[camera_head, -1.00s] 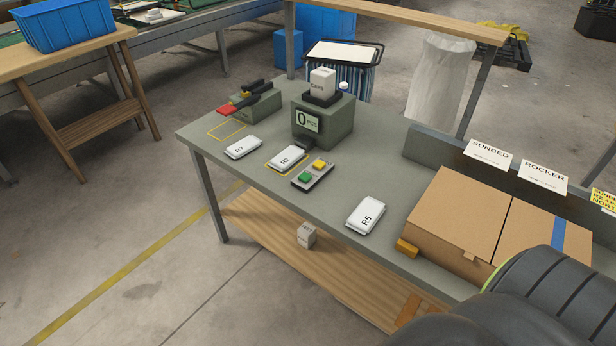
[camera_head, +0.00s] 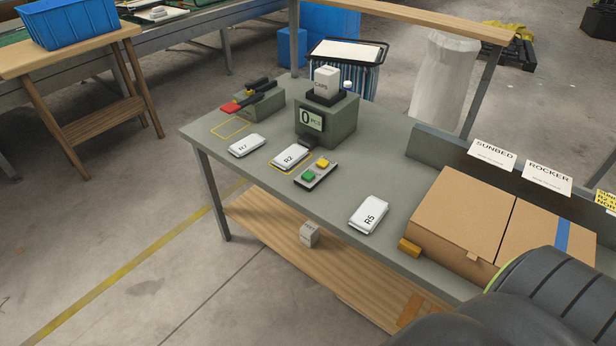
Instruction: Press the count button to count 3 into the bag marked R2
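The bag marked R2 (camera_head: 290,156) lies flat and white in a yellow outline on the grey-green table, just in front of the counting machine (camera_head: 334,122). The machine's display (camera_head: 311,119) reads 0 PCS. A box labelled CAPS (camera_head: 326,80) sits on top of it. A small button panel (camera_head: 316,174) lies right of the R2 bag, with a green button (camera_head: 309,175) and a yellow button (camera_head: 322,162). Which one is the count button I cannot read. Neither gripper shows; only a dark part of my arm is at the lower right.
Bag R7 (camera_head: 246,146) lies left of R2, and bag R5 (camera_head: 368,215) lies to the right. A red-handled device (camera_head: 259,100) stands at the back left by an empty yellow outline. Cardboard boxes (camera_head: 462,222) fill the right end. A small box (camera_head: 309,235) sits on the lower shelf.

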